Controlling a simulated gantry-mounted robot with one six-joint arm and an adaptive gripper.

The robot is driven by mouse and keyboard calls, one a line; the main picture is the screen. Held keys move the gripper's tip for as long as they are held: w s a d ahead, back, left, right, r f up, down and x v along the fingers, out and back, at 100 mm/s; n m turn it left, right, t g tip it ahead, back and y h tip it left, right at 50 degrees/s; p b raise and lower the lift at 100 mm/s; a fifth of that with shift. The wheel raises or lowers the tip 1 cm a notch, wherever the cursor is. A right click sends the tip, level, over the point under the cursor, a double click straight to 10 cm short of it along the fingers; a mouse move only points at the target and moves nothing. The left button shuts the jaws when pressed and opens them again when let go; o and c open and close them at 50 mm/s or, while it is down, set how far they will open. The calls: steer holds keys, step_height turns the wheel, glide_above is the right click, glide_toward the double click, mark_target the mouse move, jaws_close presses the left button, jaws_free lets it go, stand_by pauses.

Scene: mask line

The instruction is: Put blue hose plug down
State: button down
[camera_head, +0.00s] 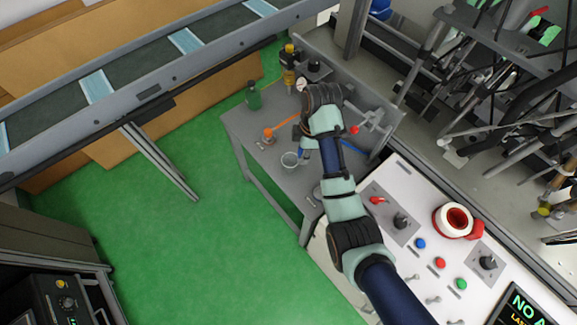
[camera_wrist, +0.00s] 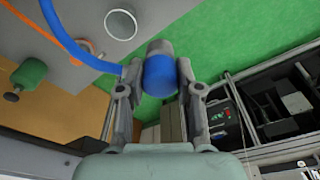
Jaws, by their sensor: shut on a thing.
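The blue hose plug (camera_wrist: 160,76) sits between the two fingers of my gripper (camera_wrist: 158,72) in the wrist view. It has a round blue body and a grey end. My gripper is shut on it. A blue hose (camera_wrist: 62,32) curves in from the left and runs to the left finger near the plug. In the head view a small blue part (camera_head: 302,152) shows at my gripper, beside a white cup (camera_head: 290,160) on the grey table (camera_head: 250,128). My arm hides most of the gripper there.
The cup also shows in the wrist view (camera_wrist: 120,24). A white control panel (camera_head: 398,178) stands at the lower right. The table's front left is mostly clear.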

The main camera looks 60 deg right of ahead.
steer(key=shift+f, duration=0.1)
steer(key=f+b, duration=0.4)
steer(key=f, duration=0.3)
steer(key=f+b, duration=0.5)
steer(key=f, duration=0.3)
steer(key=shift+s+a+f+b, duration=0.2)
steer(key=shift+f+b, duration=0.95)
steer(key=shift+f, duration=1.5)
steer(key=shift+r, duration=0.15)
steer(key=c, duration=0.8)
jaws_free()
steer(key=shift+f, duration=0.2)
steer(key=shift+o, duration=0.2)
